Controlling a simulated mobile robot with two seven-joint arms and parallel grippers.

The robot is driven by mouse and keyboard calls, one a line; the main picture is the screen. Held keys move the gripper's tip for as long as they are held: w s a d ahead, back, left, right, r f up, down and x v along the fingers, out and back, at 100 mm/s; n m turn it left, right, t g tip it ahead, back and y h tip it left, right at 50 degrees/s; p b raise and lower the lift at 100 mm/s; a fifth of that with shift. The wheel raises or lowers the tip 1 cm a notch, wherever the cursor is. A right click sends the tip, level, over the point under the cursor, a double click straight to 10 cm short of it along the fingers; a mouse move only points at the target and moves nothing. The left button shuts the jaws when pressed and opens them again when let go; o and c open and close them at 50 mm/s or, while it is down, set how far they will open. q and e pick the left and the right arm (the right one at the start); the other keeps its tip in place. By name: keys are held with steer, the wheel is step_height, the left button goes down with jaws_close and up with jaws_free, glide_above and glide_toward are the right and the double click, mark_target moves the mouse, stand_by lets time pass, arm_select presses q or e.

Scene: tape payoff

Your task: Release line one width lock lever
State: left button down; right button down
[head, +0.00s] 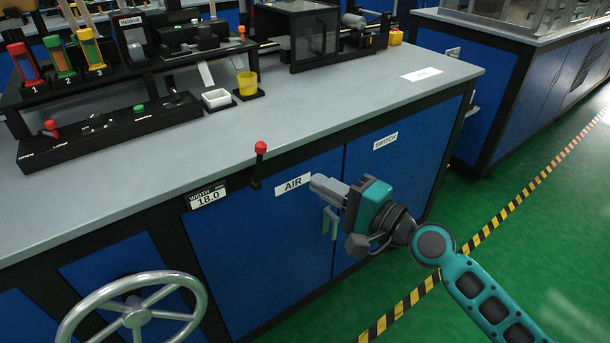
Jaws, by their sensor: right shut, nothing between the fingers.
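A small lever with a red knob (261,148) stands upright at the front edge of the bench, to the right of the width display (208,198), which reads 18.0. It looks like the width lock lever, though I see no label on it. My right gripper (316,183) is shut and empty. It is in front of the blue cabinet doors, right of and lower than the red knob in the picture, and clear of it. It is close to the AIR label (293,184). My left gripper is not in view.
A metal handwheel (133,313) is at the lower left. A black control panel (110,130) with red and green buttons lies on the grey bench top (330,117).

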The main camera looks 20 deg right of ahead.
steer(key=shift+b+v, duration=0.35)
steer(key=shift+v, duration=1.45)
steer(key=shift+f, duration=0.1)
